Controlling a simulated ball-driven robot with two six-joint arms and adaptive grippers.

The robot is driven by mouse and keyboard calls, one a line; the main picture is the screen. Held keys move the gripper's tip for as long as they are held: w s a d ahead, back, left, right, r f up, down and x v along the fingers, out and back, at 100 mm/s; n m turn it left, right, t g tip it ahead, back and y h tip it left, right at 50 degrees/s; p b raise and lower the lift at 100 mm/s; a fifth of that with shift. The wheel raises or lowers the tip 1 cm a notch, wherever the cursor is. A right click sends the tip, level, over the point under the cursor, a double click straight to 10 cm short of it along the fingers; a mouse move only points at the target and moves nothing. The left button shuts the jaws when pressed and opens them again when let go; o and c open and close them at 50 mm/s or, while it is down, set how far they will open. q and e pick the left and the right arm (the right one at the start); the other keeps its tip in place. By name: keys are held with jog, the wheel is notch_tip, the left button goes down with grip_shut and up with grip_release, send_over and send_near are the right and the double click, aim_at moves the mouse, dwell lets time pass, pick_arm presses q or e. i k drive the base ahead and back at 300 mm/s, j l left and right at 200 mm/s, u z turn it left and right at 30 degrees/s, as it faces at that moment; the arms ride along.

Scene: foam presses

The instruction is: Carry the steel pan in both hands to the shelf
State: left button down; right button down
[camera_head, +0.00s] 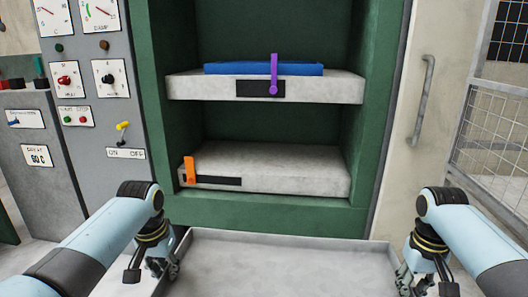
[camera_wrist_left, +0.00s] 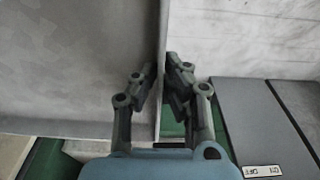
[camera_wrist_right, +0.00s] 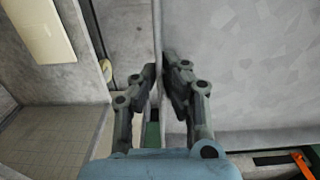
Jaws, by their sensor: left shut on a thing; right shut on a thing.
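The steel pan (camera_head: 290,262) is a wide, shallow grey tray at the bottom of the head view, in front of the green press frame. It looks empty where it shows; its near part is cut off. My left gripper (camera_head: 172,268) is at its left rim, and in the left wrist view the fingers (camera_wrist_left: 160,85) are shut on the pan's thin wall. My right gripper (camera_head: 408,275) is at its right rim, and in the right wrist view its fingers (camera_wrist_right: 162,80) are shut on the opposite wall. No separate shelf is identifiable in the head view.
The green press (camera_head: 270,215) stands ahead with two grey slabs; the upper slab (camera_head: 190,87) bears a blue block (camera_head: 235,69) and purple lever (camera_head: 274,75), the lower one an orange lever (camera_head: 190,169). A control panel (camera_head: 100,130) stands left, a mesh fence (camera_head: 495,145) right.

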aim_at(265, 162)
jog(key=i+j, duration=0.15)
jog(key=i, duration=0.4)
jog(key=i+j, duration=0.15)
jog(key=i, duration=0.45)
jog(key=i+j, duration=0.15)
jog(key=i, duration=0.4)
jog(key=i+j, duration=0.2)
jog(key=i, duration=1.1)
